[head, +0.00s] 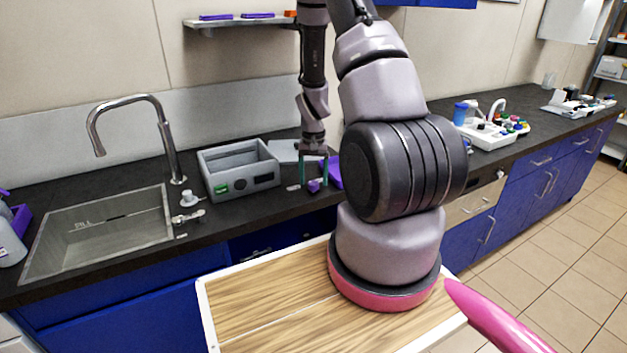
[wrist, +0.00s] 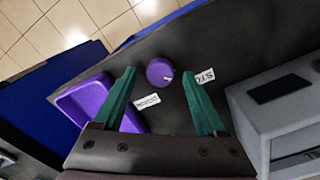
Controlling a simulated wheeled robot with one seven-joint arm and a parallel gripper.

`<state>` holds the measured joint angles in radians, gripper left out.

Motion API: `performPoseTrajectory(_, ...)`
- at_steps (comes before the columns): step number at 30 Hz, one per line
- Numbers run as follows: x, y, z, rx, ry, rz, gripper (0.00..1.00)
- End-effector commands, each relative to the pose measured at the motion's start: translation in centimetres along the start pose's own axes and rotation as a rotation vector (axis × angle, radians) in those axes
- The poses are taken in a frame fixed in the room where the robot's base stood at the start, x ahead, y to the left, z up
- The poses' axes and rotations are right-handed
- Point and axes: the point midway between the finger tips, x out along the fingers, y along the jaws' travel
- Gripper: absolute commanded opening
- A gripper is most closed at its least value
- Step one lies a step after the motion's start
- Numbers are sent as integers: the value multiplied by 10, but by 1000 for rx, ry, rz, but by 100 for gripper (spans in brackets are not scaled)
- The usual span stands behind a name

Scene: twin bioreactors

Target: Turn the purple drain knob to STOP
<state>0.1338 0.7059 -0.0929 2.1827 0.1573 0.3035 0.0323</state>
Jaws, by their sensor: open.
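The purple drain knob (wrist: 157,70) sits on the dark counter in the wrist view, with a small white mark on its right side. A white label reading STO-something (wrist: 205,77) lies to its right, partly covered by a finger. Another white label (wrist: 147,101), too blurred to read, lies below left of the knob. My gripper (wrist: 158,74) is open, with one green finger on each side of the knob in the picture; I cannot tell whether they touch it. In the head view the knob (head: 314,186) shows just below my gripper (head: 313,181), which points down.
A grey box-shaped unit (head: 240,169) stands left of the knob and also shows in the wrist view (wrist: 277,112). A purple tray (wrist: 92,101) lies close to the other finger. A sink (head: 105,230) with a tall tap (head: 165,140) is further left.

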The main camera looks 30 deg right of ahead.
Motion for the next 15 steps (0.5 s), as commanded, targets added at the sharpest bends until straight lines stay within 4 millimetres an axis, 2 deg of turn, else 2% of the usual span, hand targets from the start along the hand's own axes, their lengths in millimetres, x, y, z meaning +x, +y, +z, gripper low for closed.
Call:
performPoseTrajectory(9, -64, -1, -1, -2, 6, -2, 74)
performPoseTrajectory(15, -91, 0, -1, -1, 4, -1, 74)
